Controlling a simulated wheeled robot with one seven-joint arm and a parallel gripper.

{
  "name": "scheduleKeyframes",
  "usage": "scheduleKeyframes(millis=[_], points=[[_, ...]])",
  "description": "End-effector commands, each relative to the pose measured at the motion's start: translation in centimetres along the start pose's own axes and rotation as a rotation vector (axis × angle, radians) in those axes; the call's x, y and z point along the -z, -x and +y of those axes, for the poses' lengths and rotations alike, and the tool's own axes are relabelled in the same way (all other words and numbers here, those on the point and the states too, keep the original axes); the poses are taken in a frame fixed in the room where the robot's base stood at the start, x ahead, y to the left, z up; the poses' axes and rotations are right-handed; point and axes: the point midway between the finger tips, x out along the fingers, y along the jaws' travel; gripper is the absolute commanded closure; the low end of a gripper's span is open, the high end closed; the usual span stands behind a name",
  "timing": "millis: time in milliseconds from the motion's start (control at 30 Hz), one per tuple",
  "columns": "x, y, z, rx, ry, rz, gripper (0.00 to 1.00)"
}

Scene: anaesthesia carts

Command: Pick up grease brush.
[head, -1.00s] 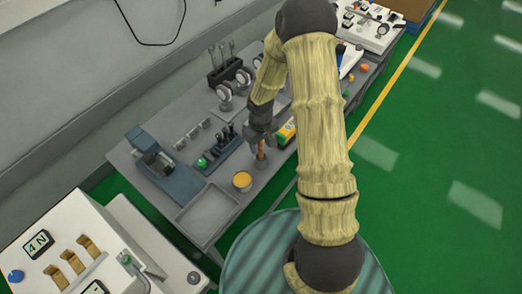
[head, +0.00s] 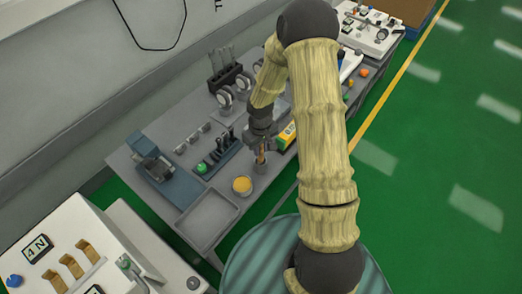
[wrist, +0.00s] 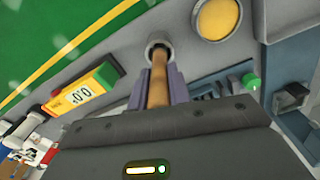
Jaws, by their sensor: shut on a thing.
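The grease brush (wrist: 158,80) shows in the wrist view as a brown wooden handle running from between my jaws to a round grey cup (wrist: 159,48). Its far end is inside the cup's mouth, so the bristles are hidden. In the head view the brush (head: 261,157) stands upright below my gripper (head: 261,145), with the cup (head: 260,168) under it. My gripper is shut on the handle. The wrist view shows a purple-grey finger on each side of it (wrist: 158,90).
A tin of yellow grease (head: 242,185) stands close to the cup. A yellow meter (head: 286,136) lies on the other side. A rack with a green-topped item (head: 218,157) and a blue vise-like device (head: 160,168) are to the left. An empty grey tray (head: 207,218) lies at the near edge.

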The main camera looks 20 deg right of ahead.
Motion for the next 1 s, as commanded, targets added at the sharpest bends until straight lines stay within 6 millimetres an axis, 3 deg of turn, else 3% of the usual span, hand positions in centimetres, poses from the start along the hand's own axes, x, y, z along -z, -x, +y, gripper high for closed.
scheduleKeyframes(millis=[500, 633, 1000], points=[[0.0, 8.4, 0.2, -0.002, -0.004, 0.004, 1.0], [-0.1, 9.3, 0.2, -0.001, -0.004, 0.001, 1.0], [-0.1, 9.3, 0.1, 0.0, -0.004, 0.0, 1.0]])
